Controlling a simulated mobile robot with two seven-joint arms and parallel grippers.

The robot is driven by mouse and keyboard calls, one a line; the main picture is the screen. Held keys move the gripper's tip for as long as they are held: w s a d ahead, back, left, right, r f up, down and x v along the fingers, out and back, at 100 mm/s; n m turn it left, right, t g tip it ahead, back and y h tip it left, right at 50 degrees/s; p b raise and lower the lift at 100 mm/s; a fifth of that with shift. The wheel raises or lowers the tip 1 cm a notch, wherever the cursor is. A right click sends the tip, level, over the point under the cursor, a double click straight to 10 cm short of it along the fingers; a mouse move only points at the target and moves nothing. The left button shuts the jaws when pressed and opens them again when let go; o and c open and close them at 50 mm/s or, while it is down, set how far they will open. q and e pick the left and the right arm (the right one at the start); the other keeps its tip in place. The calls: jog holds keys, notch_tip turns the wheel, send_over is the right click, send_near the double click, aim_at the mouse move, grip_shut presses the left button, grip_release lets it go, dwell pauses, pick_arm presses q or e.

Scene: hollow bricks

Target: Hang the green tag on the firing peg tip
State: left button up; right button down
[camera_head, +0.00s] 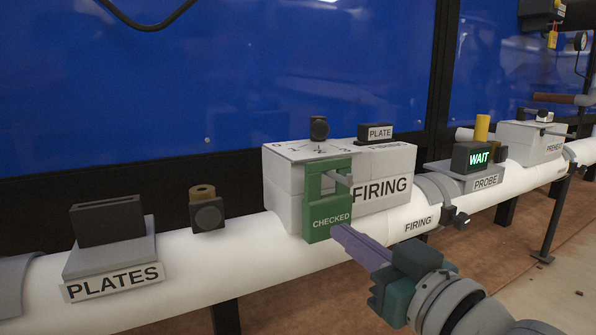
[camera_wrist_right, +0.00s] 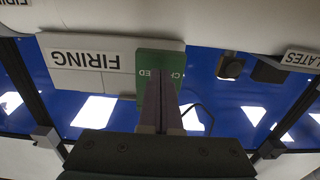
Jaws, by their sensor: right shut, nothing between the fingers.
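The green tag (camera_head: 324,224), lettered CHECKED, stands upright against the front of the white FIRING box (camera_head: 388,165). A short grey peg (camera_head: 341,179) shows at the tag's upper opening and its tip sticks out in front of the tag's right side. The tag seems to hang around the peg; contact at its top bar is unclear. My right gripper (camera_head: 340,232) is shut and empty, its fingertips at the tag's lower right edge. In the right wrist view the tag (camera_wrist_right: 152,60) lies just beyond the shut fingers (camera_wrist_right: 164,84); the peg is hidden there. My left gripper is not in view.
The box sits on a white pipe (camera_head: 180,275). A PLATES holder (camera_head: 108,240) and a small dark knob block (camera_head: 206,210) are to the left. A PROBE unit with a lit WAIT display (camera_head: 478,158) and a PREHEAT box (camera_head: 533,142) are to the right.

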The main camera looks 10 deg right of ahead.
jog(key=shift+w+a, duration=0.1)
jog(key=shift+w, duration=0.25)
jog(key=shift+w+a+b, duration=0.15)
jog(key=shift+w+b, duration=0.25)
dwell(0.6)
dwell(1.0)
dwell(0.9)
jog(key=shift+s, duration=0.25)
dwell(0.6)
jog(key=shift+s+p, duration=0.15)
jog(key=shift+p, duration=0.2)
dwell(0.5)
jog(key=shift+s+d, duration=0.2)
dwell(0.7)
jog(key=shift+s+d+p, duration=0.1)
jog(key=shift+s+p, duration=0.1)
jog(key=shift+p, duration=0.1)
dwell(0.6)
jog(key=shift+s+d, duration=0.1)
jog(key=shift+s, duration=0.15)
dwell(1.0)
